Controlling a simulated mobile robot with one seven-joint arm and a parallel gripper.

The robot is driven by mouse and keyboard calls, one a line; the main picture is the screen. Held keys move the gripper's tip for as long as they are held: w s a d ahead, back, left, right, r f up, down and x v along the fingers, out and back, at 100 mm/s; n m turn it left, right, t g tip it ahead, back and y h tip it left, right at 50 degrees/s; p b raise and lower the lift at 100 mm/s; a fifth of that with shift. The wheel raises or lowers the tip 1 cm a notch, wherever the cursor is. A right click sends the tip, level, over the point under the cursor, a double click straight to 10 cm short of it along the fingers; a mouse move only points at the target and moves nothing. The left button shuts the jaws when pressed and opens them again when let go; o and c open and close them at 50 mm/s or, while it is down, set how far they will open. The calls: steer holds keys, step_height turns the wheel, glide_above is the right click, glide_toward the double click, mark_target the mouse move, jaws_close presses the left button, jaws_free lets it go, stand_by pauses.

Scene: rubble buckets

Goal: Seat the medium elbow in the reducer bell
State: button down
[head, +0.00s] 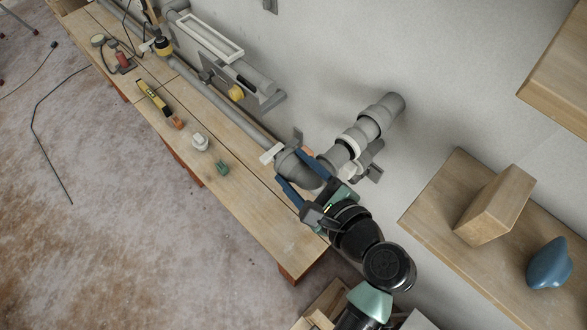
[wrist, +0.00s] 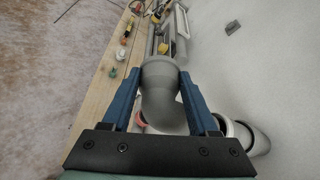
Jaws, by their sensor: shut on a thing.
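The grey medium elbow (head: 297,170) is held between the two blue fingers of my gripper (head: 291,166), which is shut on it. In the wrist view the elbow (wrist: 160,92) fills the gap between the fingers, with its wide socket facing away. Its near end curves down and is partly hidden. A grey pipe stack with a white ring (head: 352,141) reaches out from the wall, just right of the elbow in the head view. Its near grey end (head: 336,158), perhaps the reducer bell, lies close to the elbow. I cannot tell whether they touch.
A long wooden bench (head: 250,210) runs along the wall, holding a yellow-black tool (head: 152,96), a white fitting (head: 200,142) and a green piece (head: 222,167). A long grey pipe (head: 225,110) lies along it. A wooden shelf (head: 430,210) with a block and blue object stands right.

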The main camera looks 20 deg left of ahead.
steer(key=shift+w+d, duration=0.2)
steer(key=shift+w, duration=0.35)
steer(key=shift+w+d, duration=0.2)
steer(key=shift+w, duration=0.3)
steer(key=shift+r+p, duration=0.1)
steer(key=shift+p, duration=0.85)
steer(key=shift+w, duration=0.1)
steer(key=shift+w+d, duration=0.3)
steer(key=shift+w, duration=0.4)
steer(key=shift+c, duration=0.4)
jaws_free()
